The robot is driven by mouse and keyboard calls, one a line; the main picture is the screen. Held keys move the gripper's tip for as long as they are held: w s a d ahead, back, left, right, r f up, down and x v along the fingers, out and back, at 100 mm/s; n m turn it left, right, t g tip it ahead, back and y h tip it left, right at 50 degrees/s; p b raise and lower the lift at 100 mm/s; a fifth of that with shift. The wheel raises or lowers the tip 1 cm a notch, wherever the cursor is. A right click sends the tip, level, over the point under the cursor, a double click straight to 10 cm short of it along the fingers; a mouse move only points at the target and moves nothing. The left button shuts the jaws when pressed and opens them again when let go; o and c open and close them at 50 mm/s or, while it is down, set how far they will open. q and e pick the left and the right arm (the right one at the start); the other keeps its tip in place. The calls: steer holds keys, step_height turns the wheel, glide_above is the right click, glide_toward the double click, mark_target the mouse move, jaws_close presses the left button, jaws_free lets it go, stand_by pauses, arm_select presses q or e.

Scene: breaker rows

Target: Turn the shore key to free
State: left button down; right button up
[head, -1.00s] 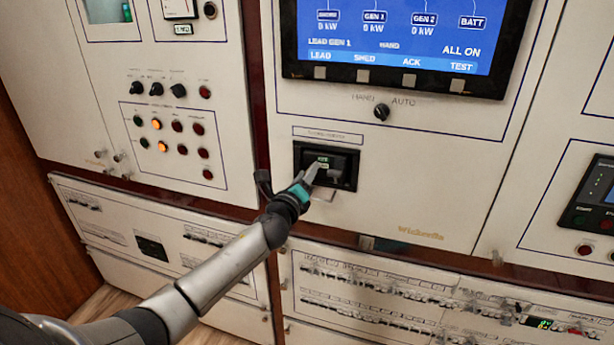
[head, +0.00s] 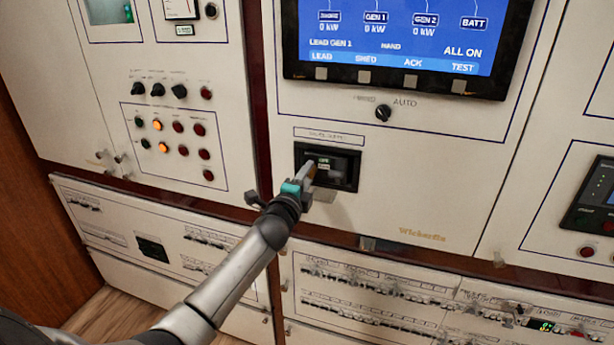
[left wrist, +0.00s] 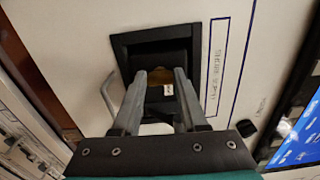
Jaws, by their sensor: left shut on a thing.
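The shore key sits in a black recessed box (head: 346,172) on the white panel below the screen. In the left wrist view the key (left wrist: 168,90) shows as a dark piece with a small white mark, with brass-coloured parts around it. My left gripper (head: 310,170) reaches into the recess from below left and is shut on the key. Its two grey fingers (left wrist: 161,76) stand on either side of the key in the left wrist view. The fingers hide part of the key, and I cannot read its position. My right gripper is not in view.
A hand/auto selector (head: 383,113) and a large blue screen (head: 400,40) are above the recess. A panel of knobs and lamps (head: 173,145) is to the left. Rows of breakers (head: 370,305) run below. A thin light-coloured loop (left wrist: 108,95) stands beside the recess.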

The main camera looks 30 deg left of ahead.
arm_select(q)
steer(key=shift+n, duration=0.4)
steer(key=c, duration=0.7)
jaws_free()
steer(key=shift+s, duration=0.1)
steer(key=v, duration=1.5)
steer(key=shift+s, duration=0.1)
steer(key=shift+f, duration=0.1)
